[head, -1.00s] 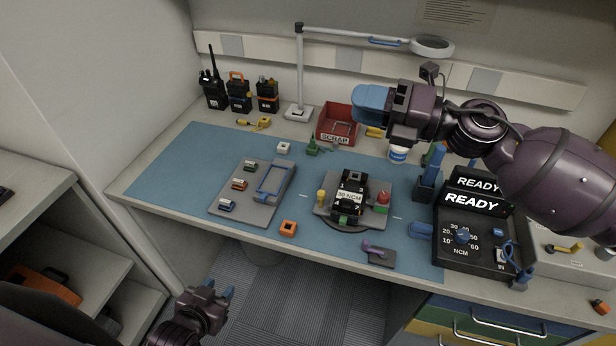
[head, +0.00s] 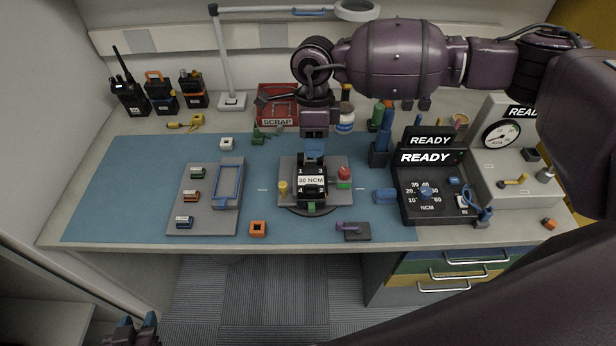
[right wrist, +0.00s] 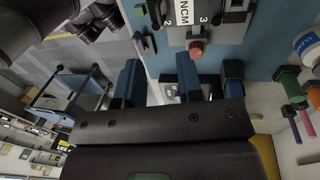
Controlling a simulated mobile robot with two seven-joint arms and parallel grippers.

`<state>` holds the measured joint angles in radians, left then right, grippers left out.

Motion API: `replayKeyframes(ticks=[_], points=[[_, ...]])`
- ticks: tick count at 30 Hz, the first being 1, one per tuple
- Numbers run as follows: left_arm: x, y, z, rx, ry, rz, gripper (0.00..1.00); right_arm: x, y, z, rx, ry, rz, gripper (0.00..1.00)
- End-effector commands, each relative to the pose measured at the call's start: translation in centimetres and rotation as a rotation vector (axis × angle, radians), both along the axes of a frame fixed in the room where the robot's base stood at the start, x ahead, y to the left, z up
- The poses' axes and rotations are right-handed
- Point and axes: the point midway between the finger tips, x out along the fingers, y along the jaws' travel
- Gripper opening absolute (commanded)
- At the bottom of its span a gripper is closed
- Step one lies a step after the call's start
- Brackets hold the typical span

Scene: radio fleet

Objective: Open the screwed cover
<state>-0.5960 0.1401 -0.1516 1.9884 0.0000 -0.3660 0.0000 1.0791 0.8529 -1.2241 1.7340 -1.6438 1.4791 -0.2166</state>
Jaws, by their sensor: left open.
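The screwed cover, a black block labelled "30 NCM" with numbers near its corners (head: 312,181), sits in a grey fixture (head: 343,165) in the middle of the blue mat. The cover also shows at the top of the right wrist view (right wrist: 187,12). My right gripper (head: 314,153) points down just behind the cover, hiding its far edge; I cannot tell if it touches. In the right wrist view its two blue fingers (right wrist: 159,75) stand apart with nothing visible between them. My left gripper (head: 136,325) is open and empty, low in front of the bench.
A blue-handled tool (head: 386,128) stands in a dark holder, left of the black "READY" torque unit (head: 430,200). A grey tray (head: 196,222) with small modules and a blue frame lies left. The red SCRAP bin (head: 278,113) is behind. Mat between tray and fixture is mostly clear.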

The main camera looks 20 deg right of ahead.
Motion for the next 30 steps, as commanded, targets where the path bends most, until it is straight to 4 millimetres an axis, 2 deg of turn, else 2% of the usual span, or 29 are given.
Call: replayKeyframes(ticks=[12,18,24,30], points=[[-0.1,0.1,0.7,0.001,0.002,0.002,0.40,-1.3,0.5,-6.4,0.003,0.003,0.001,0.34],[-0.4,0.2,0.8,0.003,0.007,0.003,0.40,-1.7,0.7,-8.9,0.005,0.002,-0.001,0.34],[-0.4,0.2,0.8,0.003,0.008,0.003,0.40,-1.9,0.7,-10.0,0.004,0.001,-0.001,0.34],[-0.4,0.2,0.8,0.003,0.006,0.002,0.40,-1.9,0.7,-10.1,0.005,0.001,0.000,0.34]])
